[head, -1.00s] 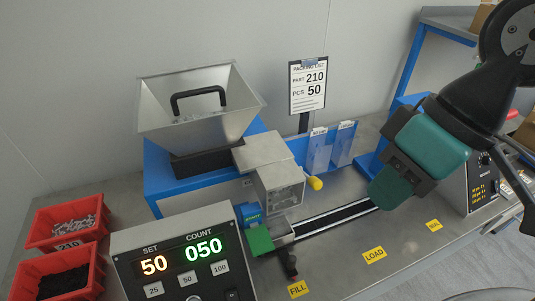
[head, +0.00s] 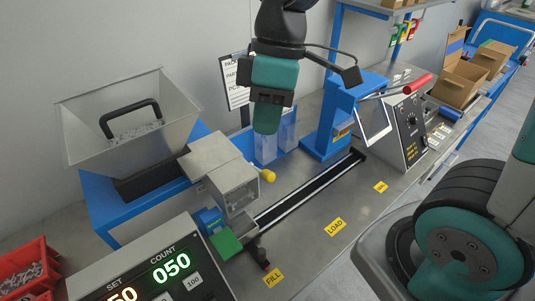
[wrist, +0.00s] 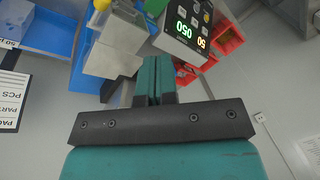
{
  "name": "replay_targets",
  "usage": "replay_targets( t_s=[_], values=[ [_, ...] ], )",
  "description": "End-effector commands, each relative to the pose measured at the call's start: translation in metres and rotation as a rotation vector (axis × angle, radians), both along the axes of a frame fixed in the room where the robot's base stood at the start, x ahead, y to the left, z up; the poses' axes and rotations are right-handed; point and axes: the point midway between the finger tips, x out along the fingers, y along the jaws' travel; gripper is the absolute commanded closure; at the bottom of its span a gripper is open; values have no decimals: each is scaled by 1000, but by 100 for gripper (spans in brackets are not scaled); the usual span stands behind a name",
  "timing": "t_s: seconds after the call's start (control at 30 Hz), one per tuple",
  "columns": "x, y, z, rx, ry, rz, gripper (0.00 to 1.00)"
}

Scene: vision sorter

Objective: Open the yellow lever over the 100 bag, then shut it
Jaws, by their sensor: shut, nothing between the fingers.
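The yellow lever (head: 268,176) shows as a yellow knob on the side of the grey metal chute box (head: 236,187). A small yellow piece (wrist: 100,6) at the top of the wrist view may be the same knob. My gripper (head: 266,130) is shut and empty, pointing down above and behind the knob, apart from it. Its fingers (wrist: 155,75) lie together in the wrist view. I cannot read which is the 100 bag.
A metal hopper (head: 130,115) stands left of the chute. The counter box (head: 170,270) reads 050. A black track (head: 310,187) runs right to a blue sealer (head: 330,125) with a red handle (head: 418,83). The packing list (head: 236,85) stands behind my arm.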

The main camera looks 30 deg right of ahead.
Motion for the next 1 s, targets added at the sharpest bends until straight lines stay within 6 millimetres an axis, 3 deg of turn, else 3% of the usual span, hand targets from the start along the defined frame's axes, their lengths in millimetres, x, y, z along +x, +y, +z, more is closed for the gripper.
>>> replay_targets(
  t_s=[0.03,0.1,0.2,0.33,0.47,0.83,1.0],
  values=[
    [23,-6,1,-14,21,104,100],
    [50,-15,-4,-19,44,259,100],
    [79,-28,-14,-9,79,448,100],
    [103,-39,-26,17,112,612,100],
    [111,-43,-32,32,124,682,100],
    [110,-44,-34,34,124,689,100],
    [103,-42,-50,35,129,688,100]
  ],
)
